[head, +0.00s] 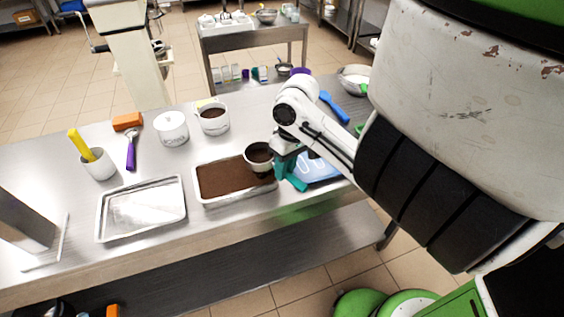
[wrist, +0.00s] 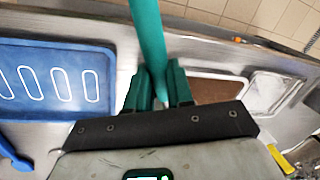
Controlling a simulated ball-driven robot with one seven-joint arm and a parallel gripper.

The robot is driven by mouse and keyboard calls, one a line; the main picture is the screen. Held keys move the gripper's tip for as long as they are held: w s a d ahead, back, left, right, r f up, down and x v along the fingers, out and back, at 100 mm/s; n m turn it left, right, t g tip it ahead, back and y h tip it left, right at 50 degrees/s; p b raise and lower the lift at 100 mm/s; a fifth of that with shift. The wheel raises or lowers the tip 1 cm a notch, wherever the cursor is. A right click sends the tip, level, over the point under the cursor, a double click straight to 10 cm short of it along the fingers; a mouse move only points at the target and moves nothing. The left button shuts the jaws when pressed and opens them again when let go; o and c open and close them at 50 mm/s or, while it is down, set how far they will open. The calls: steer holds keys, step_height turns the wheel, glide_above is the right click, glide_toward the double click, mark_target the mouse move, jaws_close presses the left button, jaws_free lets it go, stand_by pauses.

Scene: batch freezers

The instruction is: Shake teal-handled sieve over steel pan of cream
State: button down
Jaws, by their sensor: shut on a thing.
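My gripper (head: 284,165) is shut on the teal handle of the sieve; the handle (wrist: 148,35) rises between the teal fingers (wrist: 160,88) in the wrist view. The sieve's round bowl (head: 258,166) holds dark brown powder and is over the right end of the steel pan (head: 196,188). The pan's surface looks evenly brown, and no pale cream shows. In the wrist view the brown pan (wrist: 215,88) is right of the fingers. The sieve bowl cannot be made out there. The gap between bowl and pan is hard to judge.
An empty steel tray (head: 142,208) lies left of the pan. Behind are a cup of brown powder (head: 213,118), a white pot (head: 171,128), a purple-handled tool (head: 131,152) and an orange block (head: 127,121). A blue tray (head: 322,169) lies right of my gripper.

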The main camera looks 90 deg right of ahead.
steer(key=shift+r, duration=2.5)
